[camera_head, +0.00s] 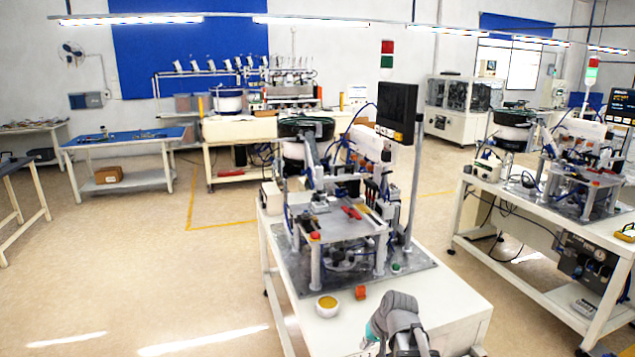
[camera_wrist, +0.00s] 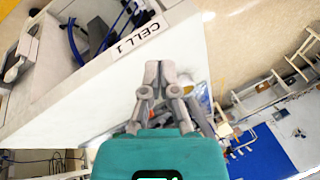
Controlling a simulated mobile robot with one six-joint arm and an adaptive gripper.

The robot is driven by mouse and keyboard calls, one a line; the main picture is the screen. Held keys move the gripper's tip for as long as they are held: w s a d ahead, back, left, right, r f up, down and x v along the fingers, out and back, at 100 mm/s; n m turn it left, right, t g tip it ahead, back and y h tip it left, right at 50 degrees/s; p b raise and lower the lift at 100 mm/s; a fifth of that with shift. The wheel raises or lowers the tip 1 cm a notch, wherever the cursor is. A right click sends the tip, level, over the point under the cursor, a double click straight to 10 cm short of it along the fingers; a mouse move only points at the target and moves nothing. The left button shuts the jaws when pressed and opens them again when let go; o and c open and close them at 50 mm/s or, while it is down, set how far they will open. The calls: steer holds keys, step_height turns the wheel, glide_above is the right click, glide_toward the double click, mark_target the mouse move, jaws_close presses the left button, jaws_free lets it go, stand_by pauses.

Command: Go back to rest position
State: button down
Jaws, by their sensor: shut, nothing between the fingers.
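My gripper (camera_wrist: 158,68) shows in the wrist view with its two grey fingertips together and nothing between them. The white side of a bench with a "CELL 1" label (camera_wrist: 138,40) lies behind the fingers. In the head view, grey and teal parts of my arm stand at the bottom, over the near end of the central white workbench (camera_head: 450,297). My fingertips cannot be made out there.
The workbench carries a bowl-feeder machine (camera_head: 345,220), a monitor (camera_head: 396,110), a yellow-topped round cup (camera_head: 327,306) and a small orange block (camera_head: 361,292). A second machine bench (camera_head: 545,265) stands right. Open floor (camera_head: 130,270) lies left.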

steer(key=s+d+f+g+h, duration=0.1)
steer(key=s+d+g+h, duration=0.2)
steer(key=s, duration=0.8)
steer(key=shift+s+d+f+n+h, duration=0.25)
steer(key=shift+d+n+h, duration=0.15)
steer(key=shift+d, duration=0.15)
